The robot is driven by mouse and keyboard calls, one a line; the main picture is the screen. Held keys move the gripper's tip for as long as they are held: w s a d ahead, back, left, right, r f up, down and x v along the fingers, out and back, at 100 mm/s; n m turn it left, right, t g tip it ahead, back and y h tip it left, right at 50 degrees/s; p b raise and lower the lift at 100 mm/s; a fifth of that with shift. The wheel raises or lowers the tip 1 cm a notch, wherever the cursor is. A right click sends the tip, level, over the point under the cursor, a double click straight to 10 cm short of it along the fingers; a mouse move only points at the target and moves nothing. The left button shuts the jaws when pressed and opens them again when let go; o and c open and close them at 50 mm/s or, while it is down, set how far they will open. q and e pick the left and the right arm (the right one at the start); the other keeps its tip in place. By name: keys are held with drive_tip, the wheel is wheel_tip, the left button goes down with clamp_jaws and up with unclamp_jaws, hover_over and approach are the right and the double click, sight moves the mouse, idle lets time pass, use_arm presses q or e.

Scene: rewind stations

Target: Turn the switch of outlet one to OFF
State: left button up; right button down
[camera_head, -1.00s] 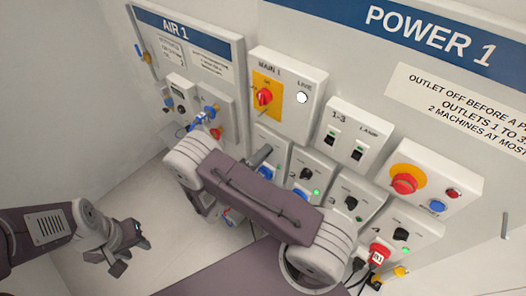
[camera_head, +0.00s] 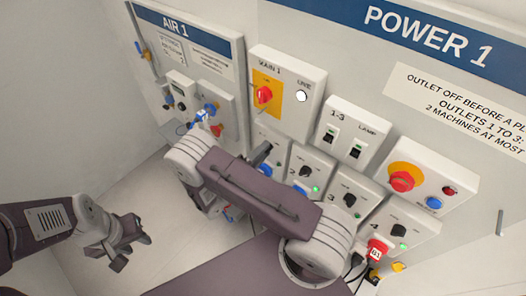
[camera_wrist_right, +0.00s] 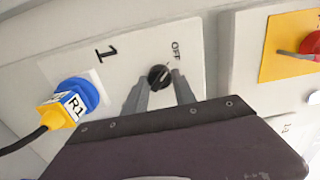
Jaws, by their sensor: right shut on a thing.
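Outlet one's panel (camera_wrist_right: 110,30), marked 1, fills the middle of the right wrist view. Its black round switch (camera_wrist_right: 159,76) sits just below and left of the printed word OFF (camera_wrist_right: 175,50). My right gripper (camera_wrist_right: 160,88) is shut on this switch, one grey finger on each side. I cannot tell exactly where the switch points. A yellow plug (camera_wrist_right: 60,110) labelled R1 sits in the panel's blue socket (camera_wrist_right: 80,92). In the head view, my right arm hides most of outlet one. My left gripper (camera_head: 132,252) hangs apart at the lower left, fingers apart and empty.
Outlet panels 2 (camera_head: 318,165), 3 (camera_head: 365,190) and 4 (camera_head: 415,225) step down to the right. The main switch (camera_head: 264,95) and emergency button (camera_head: 402,181) are above them. The air panel (camera_head: 190,50) is at the left. The floor around my left gripper is clear.

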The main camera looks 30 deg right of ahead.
drive_tip(key=c, duration=1)
unclamp_jaws()
drive_tip(key=shift+a, duration=0.15)
drive_tip(key=b+v, duration=0.3)
drive_tip(key=v, duration=0.5)
drive_tip(key=shift+s+a, duration=0.2)
drive_tip(key=shift+a, duration=0.15)
